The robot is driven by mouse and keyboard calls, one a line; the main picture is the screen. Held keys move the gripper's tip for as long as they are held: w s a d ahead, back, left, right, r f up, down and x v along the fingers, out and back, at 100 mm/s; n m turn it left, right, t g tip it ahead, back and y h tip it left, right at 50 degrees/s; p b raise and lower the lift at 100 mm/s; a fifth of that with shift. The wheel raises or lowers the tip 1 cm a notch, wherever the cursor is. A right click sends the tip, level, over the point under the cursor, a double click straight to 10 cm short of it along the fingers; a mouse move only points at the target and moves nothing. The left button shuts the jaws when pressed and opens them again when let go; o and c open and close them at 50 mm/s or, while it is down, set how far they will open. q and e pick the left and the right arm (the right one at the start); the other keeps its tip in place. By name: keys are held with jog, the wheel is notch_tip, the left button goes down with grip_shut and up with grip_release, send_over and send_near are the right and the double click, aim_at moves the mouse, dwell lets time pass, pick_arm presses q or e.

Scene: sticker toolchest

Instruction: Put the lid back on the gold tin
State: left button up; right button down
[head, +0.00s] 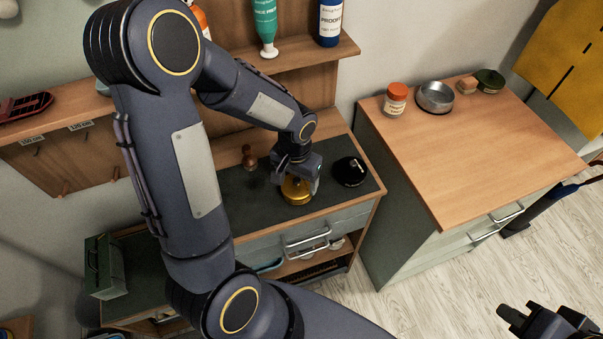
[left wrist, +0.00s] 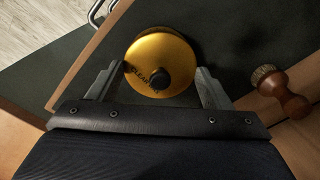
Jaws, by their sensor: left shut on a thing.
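The gold lid (left wrist: 150,50), round with a dark knob and dark lettering, sits between the fingers of my left gripper (left wrist: 158,85) in the left wrist view. The gripper is shut on it. A darker gold edge shows just behind the lid at its upper right, apparently the tin's. In the head view my left gripper (head: 297,174) is directly above the gold tin (head: 297,194) on the dark worktop. Whether lid and tin touch is hidden. My right gripper (head: 546,319) is at the bottom right corner, partly cut off, far from the tin; its jaw state is unclear.
A black round object (head: 350,172) stands just right of the tin. A wooden-handled brush (head: 249,157) stands to its left, also in the left wrist view (left wrist: 285,92). A shelf with bottles is above. The wooden cabinet top (head: 470,135) holds a jar (head: 396,99) and metal dish (head: 434,97).

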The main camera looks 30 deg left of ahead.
dwell(0.6)
dwell(0.3)
pick_arm(q)
jog(key=o, duration=1)
jog(key=shift+o, duration=0.4)
jog(key=shift+r, duration=0.1)
jog(key=shift+r+p, duration=2.6)
jog(key=shift+r, duration=0.85)
grip_shut()
